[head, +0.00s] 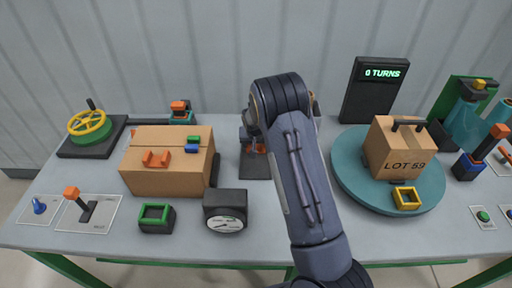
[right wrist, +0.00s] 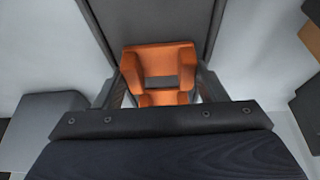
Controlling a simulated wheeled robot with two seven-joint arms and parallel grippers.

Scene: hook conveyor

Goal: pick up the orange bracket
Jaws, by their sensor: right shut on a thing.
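An orange bracket (right wrist: 160,60) sits between the two fingers of my right gripper (right wrist: 161,82) in the right wrist view, and the fingers are shut on it. It is over a dark grey plate or stand. In the head view only a small orange part of it (head: 258,149) shows beside my right arm, which hides most of the gripper. Another orange U-shaped piece (head: 157,159) lies on top of a cardboard box at the left. My left gripper is not in view.
The cardboard box (head: 140,180) stands left of my right arm, with a dial gauge (head: 226,222) and a green-rimmed bin (head: 156,230) in front. At the right, a teal turntable (head: 355,185) carries a box marked LOT 59 (head: 398,160). A dark display (head: 372,100) stands behind it.

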